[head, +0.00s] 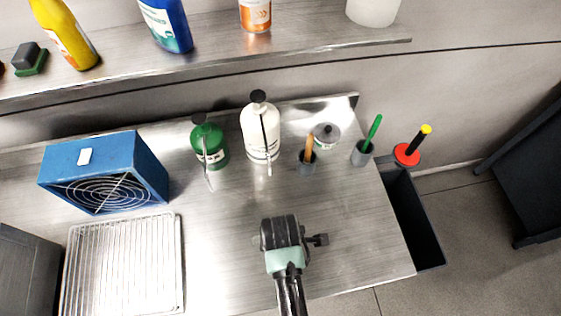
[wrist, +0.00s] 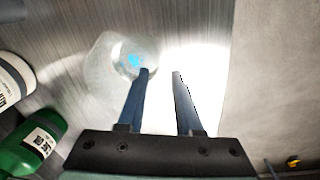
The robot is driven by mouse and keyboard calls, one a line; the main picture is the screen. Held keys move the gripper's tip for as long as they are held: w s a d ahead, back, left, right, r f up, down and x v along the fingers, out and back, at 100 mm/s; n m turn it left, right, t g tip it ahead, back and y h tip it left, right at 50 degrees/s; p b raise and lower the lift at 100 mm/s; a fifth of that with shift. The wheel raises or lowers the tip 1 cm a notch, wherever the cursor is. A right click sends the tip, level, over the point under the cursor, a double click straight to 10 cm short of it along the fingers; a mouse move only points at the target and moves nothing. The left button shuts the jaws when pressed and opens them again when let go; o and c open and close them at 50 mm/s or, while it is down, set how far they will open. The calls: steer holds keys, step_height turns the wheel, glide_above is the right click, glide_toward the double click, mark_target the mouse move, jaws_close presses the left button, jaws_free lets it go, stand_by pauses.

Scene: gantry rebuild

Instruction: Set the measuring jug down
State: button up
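In the wrist view a clear, see-through vessel (wrist: 104,67), seemingly the measuring jug, is over the metal bench, with a blue patch inside its round outline. I cannot tell whether it touches the bench. My gripper (wrist: 161,71) has two dark fingers apart, with a gap between them. The left fingertip overlaps the vessel's right side in the picture. Nothing clear shows between the fingers, though strong glare whitens that area. In the head view my gripper (head: 285,232) is above the front middle of the bench, and no jug can be made out there.
A blue fan box (head: 105,172) and wire rack (head: 125,265) are at left. A dark bin (head: 412,220) adjoins the right edge.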

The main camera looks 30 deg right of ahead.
step_height(320, 180, up, 10)
steer(key=shift+s+a+r+b, duration=0.15)
steer(key=shift+s+r+b, duration=0.05)
steer(key=shift+s+b, duration=0.2)
steer(key=w+r+m+t+h, duration=0.3)
steer(key=w+r+t, duration=0.5)
steer(key=w+r, duration=0.8)
steer(key=w+a+r+m+t+y, duration=0.1)
steer(key=w+r+m+t, duration=0.15)
steer(key=r, duration=0.55)
steer(key=w+a+r+m+t, duration=0.1)
steer(key=w+r+t, duration=0.2)
steer(key=r, duration=0.4)
step_height(320, 180, up, 17)
steer(key=s+a+m+t, duration=0.1)
steer(key=a+m+t, duration=0.15)
steer(key=t, duration=0.35)
steer(key=s+a+r+m+t+y, duration=0.1)
steer(key=s+a+r+t, duration=0.1)
steer(key=s+r, duration=0.3)
steer(key=s+a+r+m+t+y, duration=0.1)
steer(key=s+r+t, duration=0.4)
steer(key=r, duration=0.7)
steer(key=shift+s+a+m, duration=0.3)
steer(key=shift+a+m, duration=0.15)
steer(key=shift+m, duration=0.25)
